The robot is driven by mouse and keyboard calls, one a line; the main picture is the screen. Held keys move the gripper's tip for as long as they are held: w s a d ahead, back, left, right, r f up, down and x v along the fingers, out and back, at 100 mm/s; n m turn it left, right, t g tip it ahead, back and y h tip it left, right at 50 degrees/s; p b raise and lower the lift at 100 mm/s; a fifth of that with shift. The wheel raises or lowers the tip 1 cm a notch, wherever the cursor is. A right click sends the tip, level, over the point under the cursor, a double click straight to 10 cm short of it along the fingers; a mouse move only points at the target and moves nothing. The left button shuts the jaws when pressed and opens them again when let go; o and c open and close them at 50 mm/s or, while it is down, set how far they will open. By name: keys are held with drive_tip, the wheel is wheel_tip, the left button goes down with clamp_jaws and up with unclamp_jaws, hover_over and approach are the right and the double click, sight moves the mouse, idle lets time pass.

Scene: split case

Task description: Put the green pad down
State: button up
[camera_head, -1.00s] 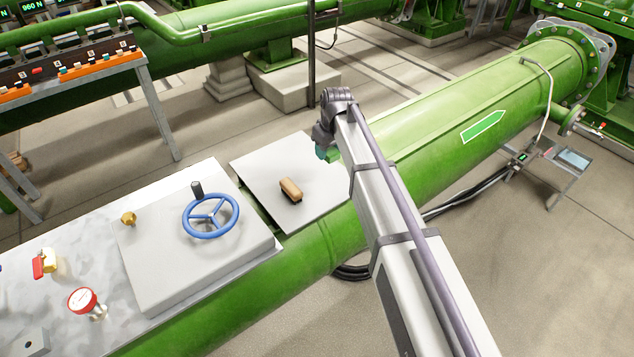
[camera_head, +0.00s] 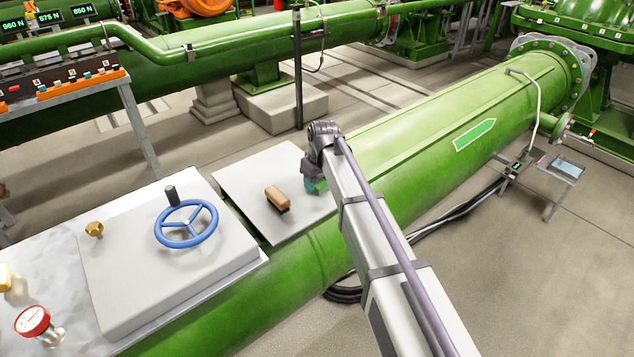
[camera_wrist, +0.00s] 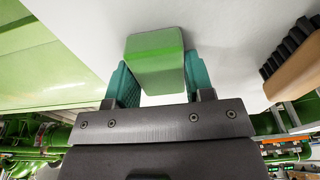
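The green pad (camera_wrist: 155,62) is a small block with rounded corners, seen between the two teal fingers of my gripper (camera_wrist: 157,80) in the wrist view. The fingers look closed on its sides. In the head view my gripper (camera_head: 315,187) is over the right part of the pale square plate (camera_head: 240,180), and the pad is mostly hidden there by the wrist and fingers. The plate also fills the background of the wrist view (camera_wrist: 230,25). I cannot tell whether the pad touches the plate.
A wooden-handled brush (camera_head: 278,197) with dark bristles lies on the plate left of my gripper; it also shows in the wrist view (camera_wrist: 298,70). A raised box with a blue handwheel (camera_head: 186,224) stands further left. The green pipe (camera_head: 440,145) runs behind my arm.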

sight(321, 184)
drive_tip(key=o, duration=0.4)
drive_tip(key=shift+o, duration=0.2)
drive_tip(key=shift+r, duration=0.1)
wheel_tip(321, 184, up, 12)
drive_tip(key=s+d+p, duration=0.1)
drive_tip(key=p, duration=1.1)
drive_tip(key=shift+s, duration=0.15)
drive_tip(key=shift+d, duration=0.15)
drive_tip(key=s+d+m, duration=0.4)
drive_tip(key=s+d, duration=0.5)
drive_tip(key=s, duration=0.3)
drive_tip(key=s+d+m+g+h, duration=0.1)
drive_tip(key=s+d+m, duration=0.3)
drive_tip(key=s+d, duration=0.6)
drive_tip(key=s, duration=0.3)
drive_tip(key=shift+s+d, duration=0.3)
